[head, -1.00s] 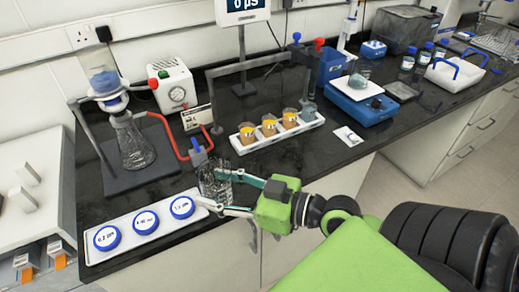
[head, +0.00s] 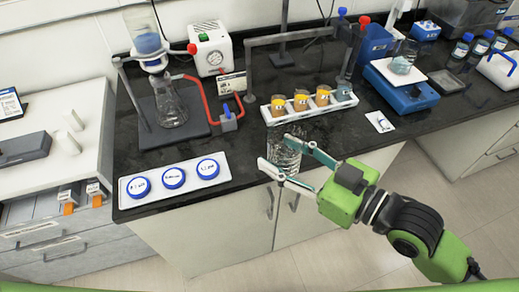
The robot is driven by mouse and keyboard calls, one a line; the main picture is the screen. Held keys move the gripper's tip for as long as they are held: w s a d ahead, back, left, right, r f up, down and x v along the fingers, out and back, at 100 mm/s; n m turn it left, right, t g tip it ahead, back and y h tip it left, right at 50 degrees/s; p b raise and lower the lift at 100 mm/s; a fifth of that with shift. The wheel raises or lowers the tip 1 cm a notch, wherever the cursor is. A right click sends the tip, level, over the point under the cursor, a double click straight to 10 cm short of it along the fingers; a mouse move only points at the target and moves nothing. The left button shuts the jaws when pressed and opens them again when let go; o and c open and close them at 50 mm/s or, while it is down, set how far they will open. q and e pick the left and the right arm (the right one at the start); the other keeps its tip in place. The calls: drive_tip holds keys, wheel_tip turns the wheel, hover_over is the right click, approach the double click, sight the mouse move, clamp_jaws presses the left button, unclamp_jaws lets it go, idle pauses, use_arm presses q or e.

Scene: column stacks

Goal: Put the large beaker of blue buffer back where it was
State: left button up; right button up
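A large clear glass beaker (head: 291,151) is at the bench's front edge, in front of the white rack. I see no blue liquid in it. My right gripper (head: 274,152) comes in from the right with one finger on each side of the beaker, holding it. I cannot tell whether its base touches the bench. A smaller beaker (head: 402,65) with pale blue contents stands on the blue balance (head: 400,93). Blue liquid sits in the filter funnel (head: 147,42) above a flask (head: 171,108). My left gripper is not in view.
A white tray (head: 203,189) with three blue-lidded dishes lies left of the beaker. The white rack (head: 311,110) behind it holds several small cups. A red tube (head: 207,91) and blue clamp (head: 228,121) are behind left.

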drive_tip(key=w+a+f+b, duration=0.2)
drive_tip(key=w+f+b, duration=0.1)
drive_tip(key=w+b, duration=0.15)
hover_over(258, 156)
drive_tip(key=f, duration=0.6)
drive_tip(key=shift+s+d, duration=0.2)
drive_tip(key=shift+w+a+f, duration=0.1)
drive_tip(key=shift+w+f, duration=0.05)
drive_tip(key=f, duration=0.3)
drive_tip(key=shift+w+f, duration=0.2)
drive_tip(key=shift+f, duration=0.1)
